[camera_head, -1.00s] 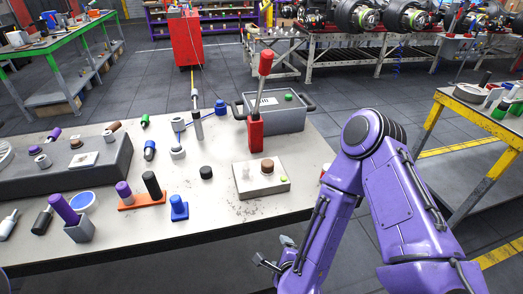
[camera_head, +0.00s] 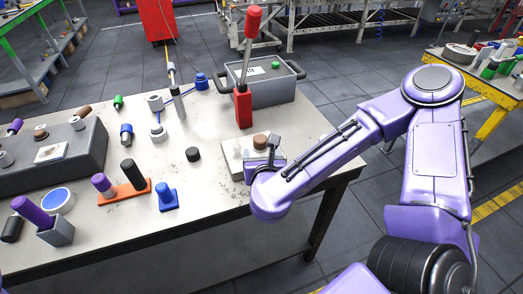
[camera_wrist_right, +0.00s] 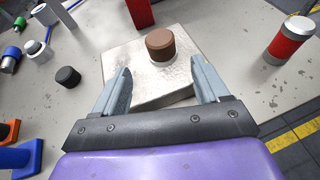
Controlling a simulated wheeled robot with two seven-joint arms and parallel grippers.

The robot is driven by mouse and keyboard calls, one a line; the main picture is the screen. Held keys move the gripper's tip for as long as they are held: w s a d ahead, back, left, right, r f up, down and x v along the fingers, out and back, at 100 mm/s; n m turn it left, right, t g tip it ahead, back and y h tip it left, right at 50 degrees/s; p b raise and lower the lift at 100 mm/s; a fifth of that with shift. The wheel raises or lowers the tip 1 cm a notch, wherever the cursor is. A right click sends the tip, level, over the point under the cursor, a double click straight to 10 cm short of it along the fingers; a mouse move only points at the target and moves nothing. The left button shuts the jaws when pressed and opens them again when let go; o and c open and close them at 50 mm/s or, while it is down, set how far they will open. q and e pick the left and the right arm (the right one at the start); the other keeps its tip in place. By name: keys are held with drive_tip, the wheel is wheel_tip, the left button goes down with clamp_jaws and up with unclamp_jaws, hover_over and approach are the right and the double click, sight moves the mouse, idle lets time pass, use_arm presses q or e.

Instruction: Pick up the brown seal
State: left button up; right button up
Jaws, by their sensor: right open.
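The brown seal (camera_head: 260,141) is a short brown cylinder standing upright on a pale metal block (camera_head: 231,162) on the workbench. In the right wrist view the brown seal (camera_wrist_right: 160,43) stands just beyond my fingertips, roughly centred between them. My right gripper (camera_wrist_right: 160,72) is open and empty, with its two grey fingers spread over the near part of the metal block (camera_wrist_right: 120,62). In the head view my right gripper (camera_head: 262,154) is at the block, partly hidden by my purple arm. My left gripper is not in view.
A red lever (camera_head: 244,100) stands upright behind the block, beside a grey handled box (camera_head: 270,92). A black cap (camera_head: 192,154) lies to the left. A red and white cylinder (camera_wrist_right: 290,41) stands at right in the wrist view. The bench between the block and cap is clear.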

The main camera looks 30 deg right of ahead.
sight(262, 140)
drive_tip(key=x, duration=0.1)
drive_tip(key=b+x, duration=0.1)
drive_tip(key=x, duration=0.1)
drive_tip(key=shift+a+f, duration=0.2)
drive_tip(key=w+d+p, duration=0.1)
drive_tip(key=w, duration=0.1)
drive_tip(key=w+d+p, duration=0.1)
drive_tip(key=w+d, duration=0.1)
drive_tip(key=shift+d+r+p, duration=0.1)
drive_tip(key=shift+r+p, duration=0.1)
drive_tip(key=shift+p, duration=0.15)
drive_tip(key=shift+w+d+f, duration=0.15)
drive_tip(key=shift+w+f, duration=0.05)
drive_tip(key=shift+w, duration=0.05)
drive_tip(key=shift+w+f, duration=0.2)
drive_tip(key=shift+w, duration=0.1)
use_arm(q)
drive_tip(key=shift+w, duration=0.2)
use_arm(e)
drive_tip(key=c, duration=1)
